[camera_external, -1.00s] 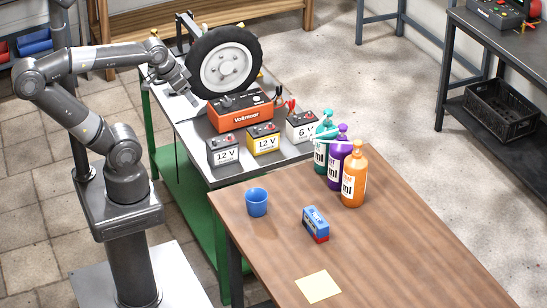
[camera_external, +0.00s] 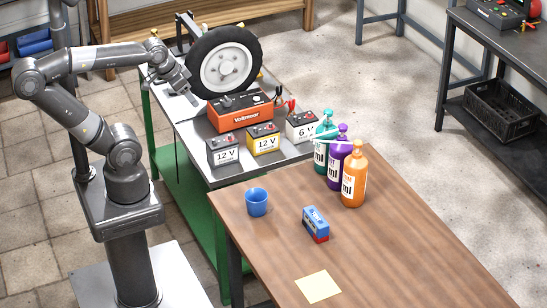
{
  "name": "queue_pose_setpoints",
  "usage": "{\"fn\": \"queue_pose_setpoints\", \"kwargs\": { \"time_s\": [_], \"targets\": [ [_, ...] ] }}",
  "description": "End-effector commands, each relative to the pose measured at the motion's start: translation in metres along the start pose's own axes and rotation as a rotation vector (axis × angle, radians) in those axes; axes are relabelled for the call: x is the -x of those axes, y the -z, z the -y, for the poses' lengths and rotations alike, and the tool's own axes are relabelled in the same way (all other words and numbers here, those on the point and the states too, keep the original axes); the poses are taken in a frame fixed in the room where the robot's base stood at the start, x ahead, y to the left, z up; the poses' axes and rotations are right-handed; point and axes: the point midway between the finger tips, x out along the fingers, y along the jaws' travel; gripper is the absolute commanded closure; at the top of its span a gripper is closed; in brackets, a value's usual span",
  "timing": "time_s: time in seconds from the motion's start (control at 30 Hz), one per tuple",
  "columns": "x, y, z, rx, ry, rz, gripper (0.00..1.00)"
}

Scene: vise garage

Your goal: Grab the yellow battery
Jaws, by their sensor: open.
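The yellow battery (camera_external: 264,140) is a small block with a dark top and a white "12 V" label. It stands upright on the grey top of the green workbench, between a dark 12 V battery (camera_external: 223,150) on its left and a 6 V battery (camera_external: 301,127) on its right. My gripper (camera_external: 192,98) is open and empty above the bench's left part. It is up and to the left of the yellow battery and apart from it.
Bare bench lies left of the voltmeter.

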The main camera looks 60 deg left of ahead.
Motion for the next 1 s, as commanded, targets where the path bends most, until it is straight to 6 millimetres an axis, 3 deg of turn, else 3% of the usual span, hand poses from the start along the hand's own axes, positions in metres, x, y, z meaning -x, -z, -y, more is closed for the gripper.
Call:
{"fn": "queue_pose_setpoints", "kwargs": {
  "time_s": [0.23,0.57,0.83,1.0],
  "targets": [
    [0.000,0.000,0.000,0.000,0.000,0.000,0.42],
    [0.000,0.000,0.000,0.000,0.000,0.000,0.15],
    [-0.001,0.002,0.000,0.000,0.001,0.003,0.15],
    [-0.009,0.022,0.004,0.000,0.007,0.037,0.15]
  ]
}}
